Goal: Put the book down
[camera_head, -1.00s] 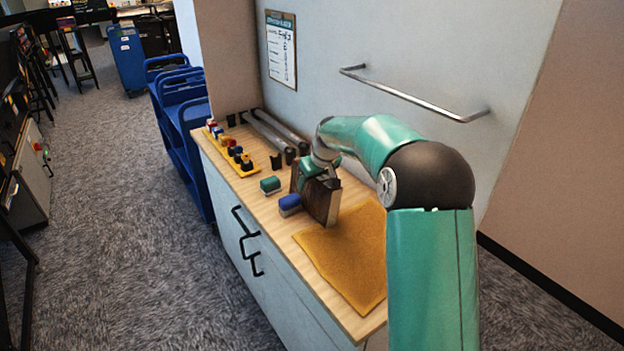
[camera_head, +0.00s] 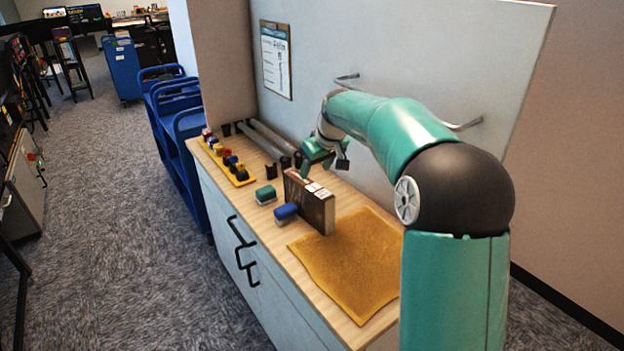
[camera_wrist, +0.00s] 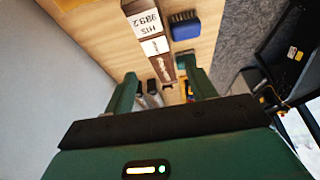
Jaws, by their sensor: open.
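The brown book (camera_head: 311,203) stands upright on edge on the wooden counter (camera_head: 330,318), beside the yellow cloth (camera_head: 350,265). White labels show on its spine, also seen on the book (camera_wrist: 148,29) in the wrist view. My gripper (camera_head: 322,158) is open and empty, behind and above the book and apart from it. In the wrist view the two green fingers of my gripper (camera_wrist: 165,88) are spread wide, with the end of the book's spine beyond and between them.
A blue brush (camera_head: 285,213) stands close beside the book, and a green one (camera_head: 265,195) is farther left. A yellow rack (camera_head: 228,161) with several coloured pieces and grey rollers (camera_head: 268,138) lie at the back. A metal rail (camera_head: 468,125) runs along the wall.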

